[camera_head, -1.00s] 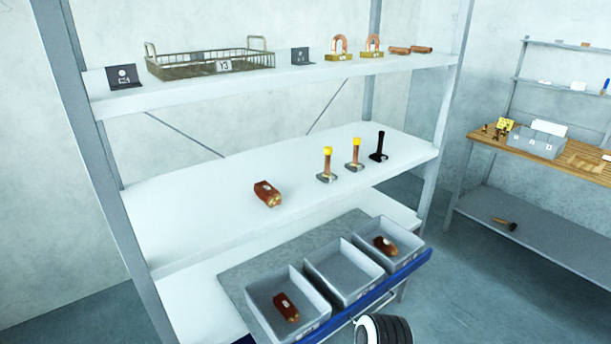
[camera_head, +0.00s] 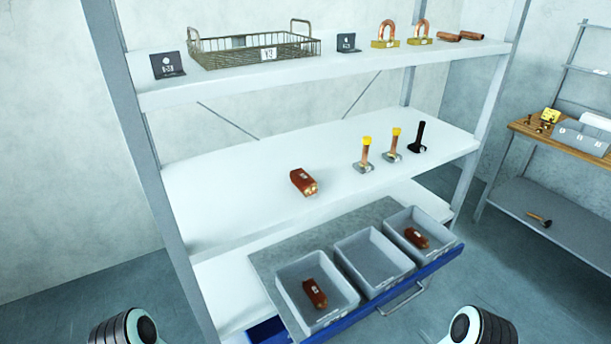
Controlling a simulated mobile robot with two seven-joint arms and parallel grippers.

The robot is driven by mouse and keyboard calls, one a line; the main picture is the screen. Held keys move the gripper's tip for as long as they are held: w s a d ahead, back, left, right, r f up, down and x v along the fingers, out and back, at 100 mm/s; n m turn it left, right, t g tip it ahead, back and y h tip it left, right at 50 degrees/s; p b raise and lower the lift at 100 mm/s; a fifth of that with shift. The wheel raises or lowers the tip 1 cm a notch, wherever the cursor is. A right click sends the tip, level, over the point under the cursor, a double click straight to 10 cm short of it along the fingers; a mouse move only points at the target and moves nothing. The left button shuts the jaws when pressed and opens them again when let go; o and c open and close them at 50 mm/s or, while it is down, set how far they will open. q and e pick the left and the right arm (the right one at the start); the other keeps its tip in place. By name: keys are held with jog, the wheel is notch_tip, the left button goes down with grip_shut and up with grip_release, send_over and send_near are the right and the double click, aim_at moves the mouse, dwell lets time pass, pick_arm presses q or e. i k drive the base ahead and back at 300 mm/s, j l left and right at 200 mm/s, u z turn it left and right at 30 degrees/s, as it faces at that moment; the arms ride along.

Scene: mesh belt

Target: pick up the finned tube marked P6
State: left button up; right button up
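Three reddish-brown finned tubes show. One tube (camera_head: 303,182) lies on the middle shelf, left of the upright yellow-topped pieces. One tube (camera_head: 315,293) lies in the left grey bin (camera_head: 345,283), and another tube (camera_head: 416,237) lies in the right grey bin (camera_head: 440,229). Each bears a small pale label, too small to read, so I cannot tell which is P6. Two dark rounded parts of my arms show at the bottom edge, one on the left and one right of centre. Neither gripper's fingers are in view.
The middle bin (camera_head: 372,262) is empty. The bins stand on a blue-fronted drawer (camera_head: 420,270) pulled out below the white middle shelf (camera_head: 225,205). A wire basket (camera_head: 225,60) and copper U-bends (camera_head: 388,33) sit on the top shelf. Steel posts bound the rack. A wooden-topped bench stands at right.

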aim_at(304, 182)
jog(key=l+u, duration=0.1)
jog(key=l, duration=0.35)
jog(key=k+l, duration=0.15)
jog(key=l, duration=0.25)
jog(key=l+u, duration=0.15)
jog(key=l, duration=0.3)
jog(key=k+l+u, duration=0.1)
jog(key=l, duration=0.3)
jog(key=k+l, duration=0.2)
jog(key=l, duration=0.25)
jog(key=k+l+u, duration=0.15)
jog(key=l, duration=0.25)
jog(key=i, duration=0.05)
